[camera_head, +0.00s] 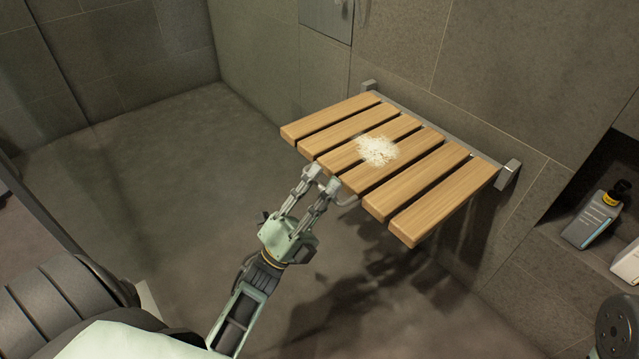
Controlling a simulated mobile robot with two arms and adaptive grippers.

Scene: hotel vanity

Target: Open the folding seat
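The folding seat (416,187) is a row of several light wood slats on a grey metal wall bracket (440,130). It stands out from the tiled wall, roughly level, with its shadow on the floor below. A rough white patch (376,150) lies on its middle slats. My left gripper (323,180) is at the front edge of the seat, near the middle slats. Its two fingers are apart with nothing seen between them. I cannot tell whether the fingertips touch the wood. My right gripper is not in view.
A wall niche at the right holds a grey bottle with a black and yellow cap (594,218) and a white container (627,262). A metal panel (327,16) is on the wall above the seat. The floor (180,150) left of the seat is clear.

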